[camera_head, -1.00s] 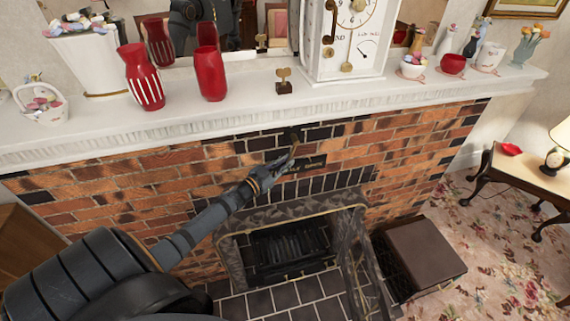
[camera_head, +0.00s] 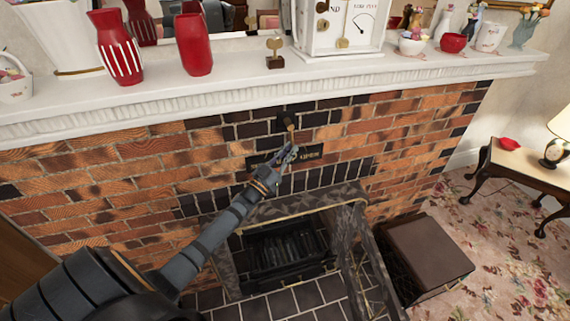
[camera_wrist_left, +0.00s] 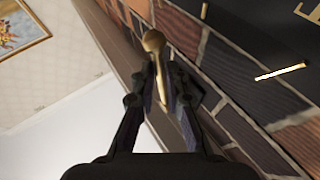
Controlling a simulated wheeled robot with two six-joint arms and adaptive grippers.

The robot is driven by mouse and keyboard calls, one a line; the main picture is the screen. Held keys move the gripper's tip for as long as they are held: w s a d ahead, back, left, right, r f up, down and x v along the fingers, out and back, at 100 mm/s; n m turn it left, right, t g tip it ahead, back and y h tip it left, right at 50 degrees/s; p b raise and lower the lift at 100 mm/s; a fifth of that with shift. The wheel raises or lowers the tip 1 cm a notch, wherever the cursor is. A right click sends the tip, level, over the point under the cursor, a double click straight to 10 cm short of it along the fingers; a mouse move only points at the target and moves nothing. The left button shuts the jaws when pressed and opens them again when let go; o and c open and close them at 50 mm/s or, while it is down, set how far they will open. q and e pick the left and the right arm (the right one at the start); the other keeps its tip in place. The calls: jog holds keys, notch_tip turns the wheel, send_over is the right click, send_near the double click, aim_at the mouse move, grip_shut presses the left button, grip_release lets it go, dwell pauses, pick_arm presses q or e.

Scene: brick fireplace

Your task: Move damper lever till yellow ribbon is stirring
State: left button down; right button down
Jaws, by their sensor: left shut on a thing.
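The damper lever (camera_head: 290,127) hangs from a dark mount in the brickwork just below the mantel. The gripper and arm hide part of the plate. I cannot make out a yellow ribbon in either view. My right gripper is not in view.
Below are the fireplace opening (camera_head: 285,250) and a brown-topped box (camera_head: 428,250). A side table (camera_head: 520,165) stands at the right.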

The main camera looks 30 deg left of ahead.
pick_arm(q)
jog(key=shift+w+d+f+n+t+b, duration=0.15)
jog(key=shift+d+f+n+t+b, duration=0.2)
jog(key=shift+b, duration=0.25)
jog(key=shift+r, duration=0.1)
jog(key=c, duration=1.7)
grip_release()
jog(key=o, duration=0.3)
jog(key=shift+d+r, duration=0.3)
jog(key=shift+r, duration=0.1)
jog(key=d+v, duration=0.1)
jog(key=v, duration=1.2)
jog(key=shift+d+r, duration=0.2)
jog(key=shift+c, duration=0.3)
